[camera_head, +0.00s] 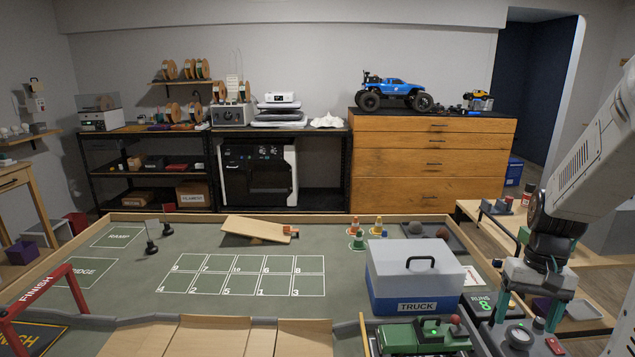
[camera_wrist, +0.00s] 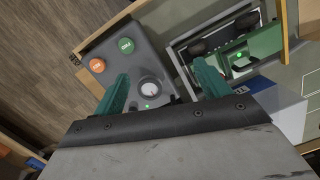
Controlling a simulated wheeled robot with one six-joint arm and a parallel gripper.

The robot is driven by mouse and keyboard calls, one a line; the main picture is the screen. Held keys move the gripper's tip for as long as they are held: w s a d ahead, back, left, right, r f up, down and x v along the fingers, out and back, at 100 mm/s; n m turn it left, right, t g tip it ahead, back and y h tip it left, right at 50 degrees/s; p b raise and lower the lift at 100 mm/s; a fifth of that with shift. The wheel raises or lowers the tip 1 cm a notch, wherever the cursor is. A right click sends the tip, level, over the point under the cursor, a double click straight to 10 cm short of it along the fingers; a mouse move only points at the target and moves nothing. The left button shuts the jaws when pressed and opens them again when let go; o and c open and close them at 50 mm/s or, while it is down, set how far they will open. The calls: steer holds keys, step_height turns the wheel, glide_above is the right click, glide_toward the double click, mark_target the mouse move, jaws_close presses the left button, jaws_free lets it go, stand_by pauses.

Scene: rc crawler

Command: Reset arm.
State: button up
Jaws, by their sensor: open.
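My gripper (camera_head: 528,312) hangs from my arm at the right of the head view, pointing down with its two teal fingers apart. Nothing is between the fingers. In the wrist view my gripper (camera_wrist: 162,88) is above a grey control box (camera_wrist: 140,62) with an orange button, a green button and a round dial. The control box also shows in the head view (camera_head: 518,337), below the fingers. Whether the fingertips touch it, I cannot tell.
A green crawler (camera_head: 415,338) sits in a tray left of the control box. A blue and white TRUCK case (camera_head: 415,278) stands behind it. A counter reading RUNS 8 (camera_head: 481,304) is beside my gripper. The green mat (camera_head: 200,250) has a ramp board (camera_head: 256,229), numbered squares and cones.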

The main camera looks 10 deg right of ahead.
steer(key=s+a+r+n+t, duration=0.1)
steer(key=s+a+r+n, duration=0.1)
steer(key=a, duration=0.6)
steer(key=s+a+r+n+t, duration=0.1)
steer(key=s+a+r+n, duration=0.1)
steer(key=a+r, duration=0.4)
steer(key=s+a+r+n+h, duration=0.1)
steer(key=s+a+r, duration=0.3)
steer(key=a, duration=0.5)
steer(key=shift+s+a+r+n+t, duration=0.3)
steer(key=shift+s+r+n+t, duration=0.1)
steer(key=shift+r+n, duration=0.1)
